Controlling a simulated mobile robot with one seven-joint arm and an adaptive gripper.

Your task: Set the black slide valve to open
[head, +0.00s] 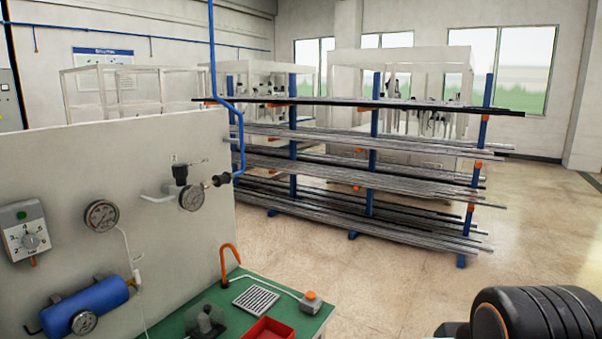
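A small black fitting (221,179) sits on the grey panel's right side, between the blue air pipe and a round gauge. It looks like the black slide valve, but it is too small to tell its setting. A black knob (180,175) stands above the gauge (192,197) just left of it. A black ribbed part of my own arm shows at the lower right, well apart from the panel. My gripper's fingers are not in view.
The grey panel (150,240) also carries a dial box (28,232), another gauge (102,215) and a blue tank (85,306). A green bench (290,323) with a red tray (268,330) stands below. A bar rack (373,150) stands behind; floor at right is clear.

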